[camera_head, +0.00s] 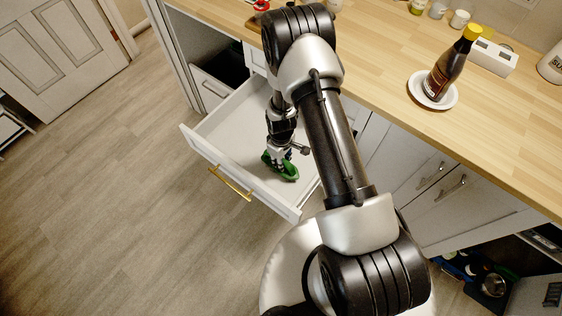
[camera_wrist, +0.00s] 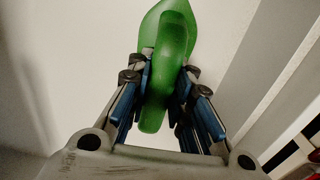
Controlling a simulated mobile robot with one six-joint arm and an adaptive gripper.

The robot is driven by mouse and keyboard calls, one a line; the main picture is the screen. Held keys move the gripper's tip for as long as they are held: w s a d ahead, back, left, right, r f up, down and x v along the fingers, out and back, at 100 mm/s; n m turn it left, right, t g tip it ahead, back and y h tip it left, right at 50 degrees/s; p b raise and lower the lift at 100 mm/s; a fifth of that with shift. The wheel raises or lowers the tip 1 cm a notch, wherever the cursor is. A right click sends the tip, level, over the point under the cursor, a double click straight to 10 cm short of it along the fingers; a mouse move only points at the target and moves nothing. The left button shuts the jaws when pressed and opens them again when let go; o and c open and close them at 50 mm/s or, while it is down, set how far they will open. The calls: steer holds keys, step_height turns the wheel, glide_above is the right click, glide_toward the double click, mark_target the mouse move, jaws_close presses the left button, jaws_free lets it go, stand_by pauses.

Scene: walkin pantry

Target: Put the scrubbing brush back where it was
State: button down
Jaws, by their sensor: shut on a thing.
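The scrubbing brush (camera_head: 287,171) is green and sits inside the open white drawer (camera_head: 206,146), near its front. In the wrist view, the brush's green handle (camera_wrist: 172,42) stands between the two blue-padded fingers. My gripper (camera_wrist: 160,85) is shut on the handle; it also shows in the head view (camera_head: 279,152), pointing down into the drawer. The bristles are not visible. I cannot tell whether the brush touches the drawer floor.
The drawer has a brass handle (camera_head: 230,184) on its front and looks otherwise empty. A wooden countertop (camera_head: 400,55) runs above it, with a dark bottle (camera_head: 449,68) on a white plate (camera_head: 420,92). An open lower compartment with several items lies at the lower right. The floor at left is clear.

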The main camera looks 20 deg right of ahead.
steer(key=c, duration=1.9)
jaws_free()
steer(key=shift+f, duration=0.3)
steer(key=o, duration=0.5)
steer(key=shift+c, duration=0.2)
steer(key=shift+r, duration=0.1)
